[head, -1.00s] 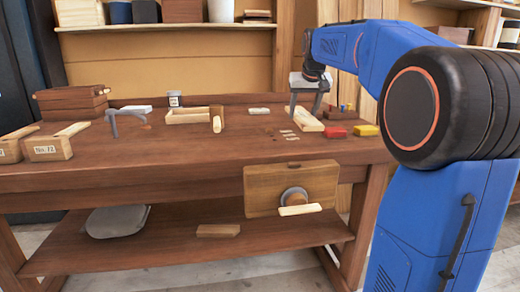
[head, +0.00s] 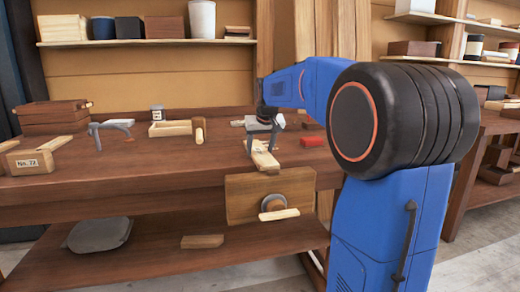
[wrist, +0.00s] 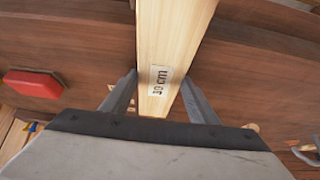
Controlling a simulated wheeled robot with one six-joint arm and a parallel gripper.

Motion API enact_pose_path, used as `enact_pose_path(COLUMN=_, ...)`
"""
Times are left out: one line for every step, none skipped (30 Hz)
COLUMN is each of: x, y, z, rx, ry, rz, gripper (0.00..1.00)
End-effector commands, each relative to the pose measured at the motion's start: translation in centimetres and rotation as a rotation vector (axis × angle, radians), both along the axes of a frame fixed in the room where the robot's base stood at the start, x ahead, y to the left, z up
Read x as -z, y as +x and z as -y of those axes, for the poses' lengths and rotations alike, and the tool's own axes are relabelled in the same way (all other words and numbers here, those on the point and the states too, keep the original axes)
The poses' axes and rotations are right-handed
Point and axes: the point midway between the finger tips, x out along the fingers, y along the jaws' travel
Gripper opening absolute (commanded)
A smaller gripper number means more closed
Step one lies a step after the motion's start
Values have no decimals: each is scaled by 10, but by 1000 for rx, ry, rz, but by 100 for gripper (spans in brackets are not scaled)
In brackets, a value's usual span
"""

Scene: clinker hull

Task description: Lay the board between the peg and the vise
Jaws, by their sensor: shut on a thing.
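My gripper (head: 263,150) is shut on a pale wooden board (head: 265,160) above the front part of the workbench. In the wrist view the board (wrist: 172,45) runs between the two fingers (wrist: 158,98) and carries a white length label near its close end. In the head view the board slants toward the bench's front edge, just above the vise (head: 242,200). The vise has a wooden jaw, a round grey screw and a pale handle. I cannot tell whether the board touches the bench. I cannot make out the peg clearly.
A red block (head: 313,141) lies right of my gripper. A shallow wooden tray (head: 170,129), a grey clamp (head: 110,126), a small jar (head: 157,113) and labelled wooden blocks (head: 30,163) stand to the left. The bench top (head: 160,165) is clear left of the vise.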

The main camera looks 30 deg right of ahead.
Motion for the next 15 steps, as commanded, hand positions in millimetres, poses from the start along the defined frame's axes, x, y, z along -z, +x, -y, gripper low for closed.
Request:
enact_pose_path(x=0, y=0, z=0, rx=0, ry=0, rz=1, gripper=27)
enact_pose_path(x=0, y=0, z=0, rx=0, ry=0, rz=0, gripper=27)
enact_pose_path(x=1, y=0, z=0, rx=0, ry=0, rz=0, gripper=27)
enact_pose_path(x=2, y=0, z=0, rx=0, ry=0, rz=0, gripper=27)
enact_pose_path(x=2, y=0, z=0, rx=0, ry=0, rz=0, gripper=27)
enact_pose_path(x=3, y=0, z=0, rx=0, ry=0, rz=0, gripper=59)
enact_pose_path(x=2, y=0, z=0, rx=0, ry=0, rz=0, gripper=66)
enact_pose_path(x=2, y=0, z=0, rx=0, ry=0, rz=0, gripper=73)
enact_pose_path(x=2, y=0, z=0, rx=0, ry=0, rz=0, gripper=73)
enact_pose_path(x=2, y=0, z=0, rx=0, ry=0, rz=0, gripper=73)
enact_pose_path(x=2, y=0, z=0, rx=0, ry=0, rz=0, gripper=73)
enact_pose_path(x=2, y=0, z=0, rx=0, ry=0, rz=0, gripper=73)
enact_pose_path(x=2, y=0, z=0, rx=0, ry=0, rz=0, gripper=73)
enact_pose_path(x=2, y=0, z=0, rx=0, ry=0, rz=0, gripper=73)
enact_pose_path(x=2, y=0, z=0, rx=0, ry=0, rz=0, gripper=73)
